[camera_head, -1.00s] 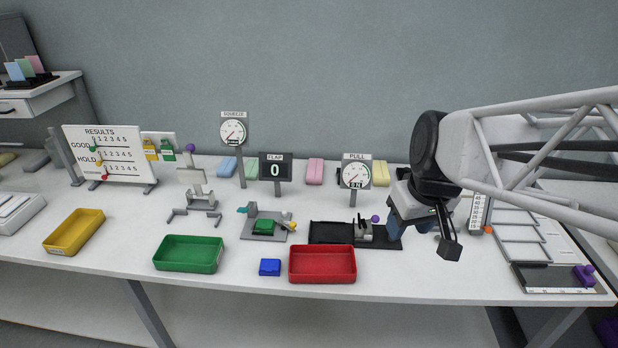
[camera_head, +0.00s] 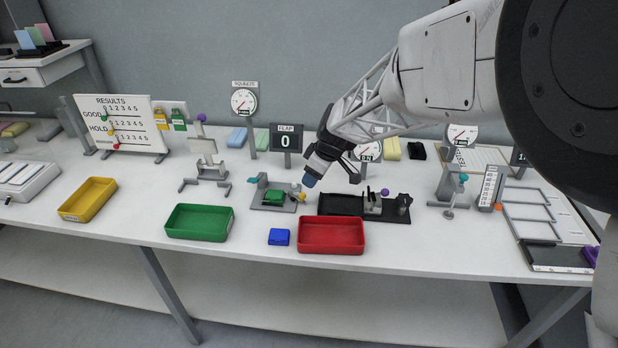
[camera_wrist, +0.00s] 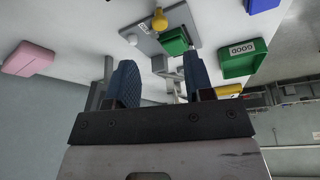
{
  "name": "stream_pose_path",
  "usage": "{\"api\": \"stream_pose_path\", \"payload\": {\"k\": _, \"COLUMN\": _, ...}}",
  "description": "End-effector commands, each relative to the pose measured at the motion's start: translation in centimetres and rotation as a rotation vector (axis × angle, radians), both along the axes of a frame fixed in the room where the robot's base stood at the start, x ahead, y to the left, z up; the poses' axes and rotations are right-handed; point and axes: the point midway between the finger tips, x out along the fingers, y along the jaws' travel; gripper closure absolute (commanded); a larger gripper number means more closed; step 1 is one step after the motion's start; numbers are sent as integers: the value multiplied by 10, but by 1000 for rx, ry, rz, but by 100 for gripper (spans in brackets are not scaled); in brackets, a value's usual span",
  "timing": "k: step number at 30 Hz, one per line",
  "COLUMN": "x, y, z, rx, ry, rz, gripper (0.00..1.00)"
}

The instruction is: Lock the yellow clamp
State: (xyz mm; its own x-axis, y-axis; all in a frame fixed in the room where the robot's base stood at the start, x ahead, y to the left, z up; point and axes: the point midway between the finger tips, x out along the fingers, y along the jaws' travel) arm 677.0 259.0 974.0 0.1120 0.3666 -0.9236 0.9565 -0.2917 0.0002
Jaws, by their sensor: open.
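The yellow clamp shows as a yellow knob (camera_head: 302,197) at the right end of a small grey fixture (camera_head: 262,204). A green block (camera_head: 272,198) sits in the fixture, and a teal knob (camera_head: 253,181) is at its left end. My gripper (camera_head: 311,181) points down just above and to the right of the yellow knob, apart from it. In the wrist view my gripper (camera_wrist: 162,82) is open and empty. The yellow knob (camera_wrist: 159,20) and green block (camera_wrist: 174,41) show beyond the fingers, near the top. The clamp's lever is too small to make out clearly.
A black fixture with a purple knob (camera_head: 385,192) stands right of the clamp. A red tray (camera_head: 331,236), blue block (camera_head: 279,237) and green tray (camera_head: 199,222) lie in front. The FLAP display (camera_head: 287,140) stands behind. A grey stand (camera_head: 204,165) is to the left.

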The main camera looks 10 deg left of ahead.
Motion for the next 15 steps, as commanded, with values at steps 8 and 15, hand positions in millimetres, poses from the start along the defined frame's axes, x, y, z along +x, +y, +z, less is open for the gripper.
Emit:
{"api": "stream_pose_path", "payload": {"k": 8, "x": 0, "y": 0, "z": 0, "rx": 0, "ry": 0, "rz": -1, "gripper": 52}}
{"api": "stream_pose_path", "payload": {"k": 15, "x": 1, "y": 2, "z": -8, "rx": -1, "ry": 2, "rz": -1, "gripper": 52}}
